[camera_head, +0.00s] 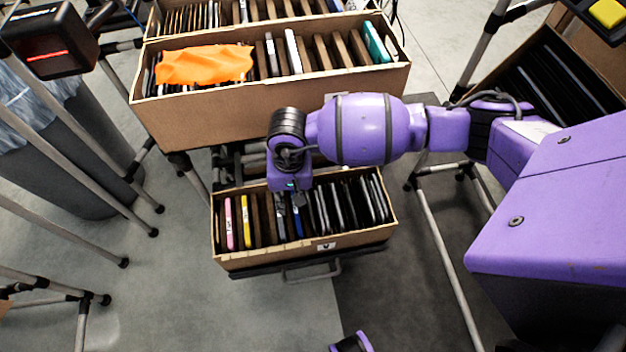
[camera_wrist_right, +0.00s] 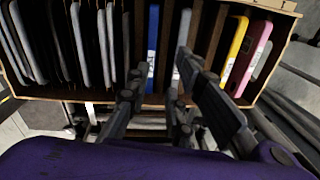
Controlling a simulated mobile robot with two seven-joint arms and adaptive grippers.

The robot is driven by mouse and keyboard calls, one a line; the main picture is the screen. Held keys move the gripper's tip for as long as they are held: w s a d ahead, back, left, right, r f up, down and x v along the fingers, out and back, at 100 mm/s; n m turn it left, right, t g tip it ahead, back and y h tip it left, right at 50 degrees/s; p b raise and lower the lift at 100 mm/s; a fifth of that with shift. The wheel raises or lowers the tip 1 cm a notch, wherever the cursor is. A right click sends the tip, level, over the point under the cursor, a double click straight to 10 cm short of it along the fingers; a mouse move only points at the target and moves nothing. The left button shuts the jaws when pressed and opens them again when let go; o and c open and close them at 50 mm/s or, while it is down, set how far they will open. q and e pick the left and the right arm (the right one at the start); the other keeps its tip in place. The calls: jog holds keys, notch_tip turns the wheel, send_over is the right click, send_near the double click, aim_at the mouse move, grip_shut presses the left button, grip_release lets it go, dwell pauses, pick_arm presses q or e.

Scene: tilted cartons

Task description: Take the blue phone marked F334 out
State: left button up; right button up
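A blue phone (camera_head: 297,220) stands on edge in the lower carton (camera_head: 310,247), near its middle. In the right wrist view the blue phone (camera_wrist_right: 152,48) shows a white label too small to read. A grey phone (camera_wrist_right: 184,42) stands beside it, with a brown divider between. My right gripper (camera_wrist_right: 160,68) reaches down over the carton, its fingers apart. The blue phone and grey phone appear between the fingers in the picture; whether either finger touches them I cannot tell. In the head view the fingers are mostly hidden below my wrist.
Yellow (camera_head: 246,222) and pink phones (camera_head: 229,223) stand left in the lower carton; several dark devices (camera_head: 345,203) fill its right. An upper carton (camera_head: 270,112) with an orange cloth (camera_head: 205,64) overhangs behind. Stand legs and a grey bin (camera_head: 75,160) are at left.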

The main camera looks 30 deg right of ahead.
aim_at(296, 210)
jog(key=shift+w+d+r+n+h, duration=0.15)
jog(key=shift+d+n+h, duration=0.15)
jog(key=shift+d+n, duration=0.25)
jog(key=shift+f, duration=0.2)
jog(key=f, duration=0.7)
jog(key=shift+s+a+f, duration=0.1)
jog(key=shift+s+f, duration=0.1)
jog(key=shift+f, duration=0.1)
grip_shut()
